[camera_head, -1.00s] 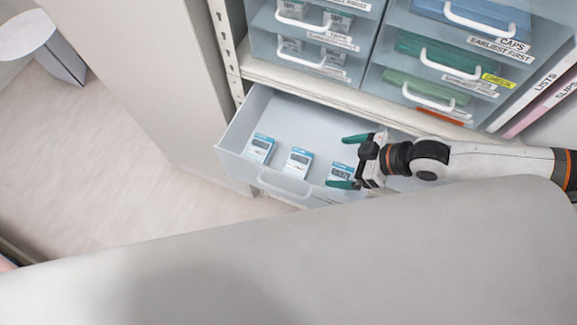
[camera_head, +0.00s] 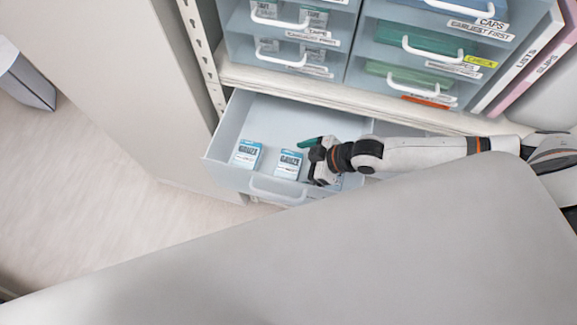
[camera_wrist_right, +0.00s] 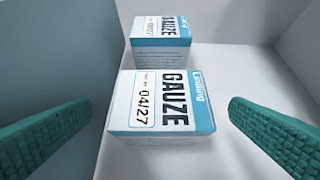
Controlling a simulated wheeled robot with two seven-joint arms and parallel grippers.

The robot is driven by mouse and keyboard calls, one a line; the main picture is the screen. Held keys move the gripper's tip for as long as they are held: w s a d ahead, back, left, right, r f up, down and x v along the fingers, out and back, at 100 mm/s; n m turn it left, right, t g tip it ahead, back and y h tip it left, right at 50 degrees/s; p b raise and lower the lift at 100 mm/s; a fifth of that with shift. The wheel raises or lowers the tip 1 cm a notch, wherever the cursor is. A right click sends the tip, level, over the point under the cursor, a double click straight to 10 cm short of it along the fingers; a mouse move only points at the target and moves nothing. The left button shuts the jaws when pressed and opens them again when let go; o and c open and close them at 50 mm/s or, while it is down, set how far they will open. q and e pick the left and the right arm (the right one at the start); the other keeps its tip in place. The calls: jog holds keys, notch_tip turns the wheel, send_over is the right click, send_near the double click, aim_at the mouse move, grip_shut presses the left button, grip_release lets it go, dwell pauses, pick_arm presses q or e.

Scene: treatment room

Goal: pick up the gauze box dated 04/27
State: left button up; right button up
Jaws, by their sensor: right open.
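The gauze box dated 04/27 (camera_wrist_right: 160,102) is white and blue, with its label readable in the right wrist view. In the head view, the middle gauze box (camera_head: 289,164) in the open drawer appears to be this one. My right gripper (camera_head: 309,160) is open and empty, close to the right of it. Its green fingers flank the box in the right wrist view, with visible gaps on both sides. Another gauze box (camera_head: 247,154) lies further left; it shows behind the dated one in the wrist view (camera_wrist_right: 160,30), its date hard to read. My left gripper is out of view.
The pulled-out drawer (camera_head: 225,133) has low walls around the boxes and a white front handle (camera_head: 280,193). Closed drawers (camera_head: 290,40) are above. A large pale grey surface (camera_head: 300,260) fills the foreground. My right arm hides the drawer's right part.

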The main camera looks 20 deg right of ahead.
aim_at(292, 164)
jog(key=p+x, duration=0.1)
jog(key=x, duration=0.3)
jog(key=shift+w+a+f, duration=0.1)
jog(key=shift+w+a, duration=0.05)
jog(key=shift+w, duration=0.05)
jog(key=shift+c, duration=0.2)
jog(key=c, duration=1)
jog(key=shift+c, duration=0.2)
